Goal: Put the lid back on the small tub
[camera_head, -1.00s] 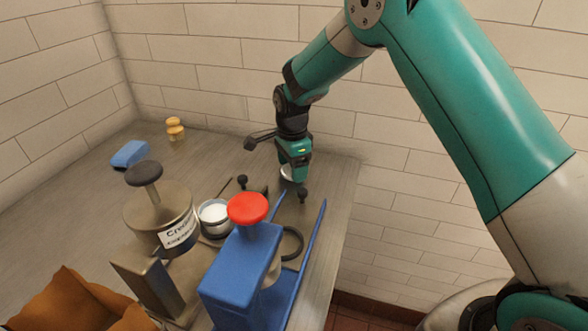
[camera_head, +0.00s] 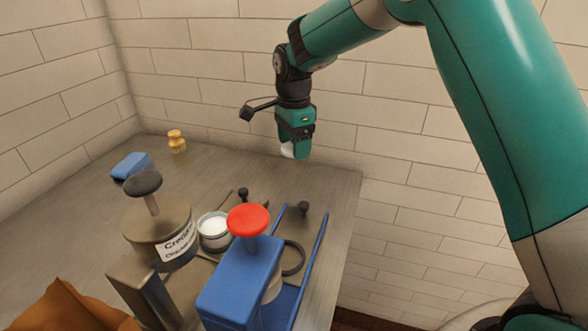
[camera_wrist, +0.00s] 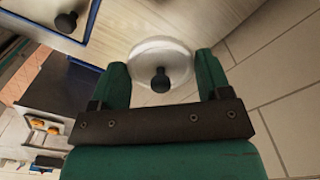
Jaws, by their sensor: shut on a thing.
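The small tub (camera_head: 214,232) stands open on the counter in the head view, with white contents (camera_head: 213,224) showing. It is between the labelled pot and the red-knobbed blue block. My gripper (camera_head: 294,144) is up and to the right of the tub, above the counter's back right part. It is shut on the lid (camera_head: 290,153), a pale disc held clear of the counter. In the wrist view the round, pale lid (camera_wrist: 160,50) with a black knob (camera_wrist: 160,80) sits between the fingers (camera_wrist: 162,72). The tub is not clearly seen there.
A labelled pot (camera_head: 158,235) with a dark knob stands left of the tub. A blue block (camera_head: 240,285) with a red knob (camera_head: 248,219) stands in front. Black knobs (camera_head: 303,208) are nearby. A blue item (camera_head: 131,166) and a yellow item (camera_head: 176,141) are at the back.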

